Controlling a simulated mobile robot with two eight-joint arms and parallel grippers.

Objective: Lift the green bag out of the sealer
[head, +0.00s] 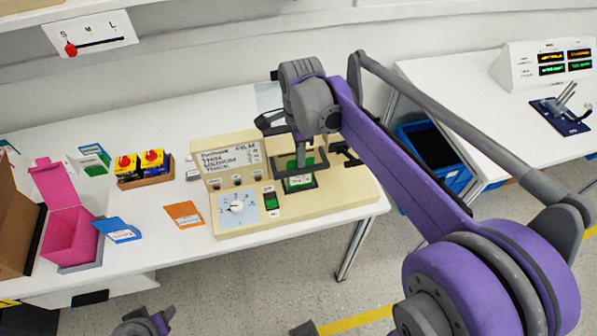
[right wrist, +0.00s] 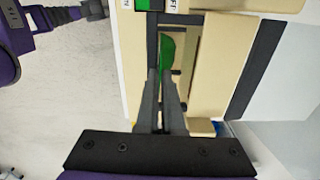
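The beige sealer (head: 335,192) stands at the right end of the white table, with a dial, a green switch and a dark frame. The green bag (head: 300,181) is in that frame; part of it also shows in the right wrist view (right wrist: 167,50). My right gripper (head: 302,158) reaches down from above to the bag. Its fingers (right wrist: 161,75) are close together with their tips at the bag's edge; whether they grip it is hidden. Part of my left arm's end (head: 142,324) shows at the bottom edge, away from the sealer; its finger state is unclear.
Left of the sealer lie an orange card (head: 184,214), a box of red-knobbed parts (head: 143,168), a pink box (head: 70,232) and a blue card (head: 118,230). A blue bin (head: 452,180) stands between the tables. A display console (head: 549,65) is at the far right.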

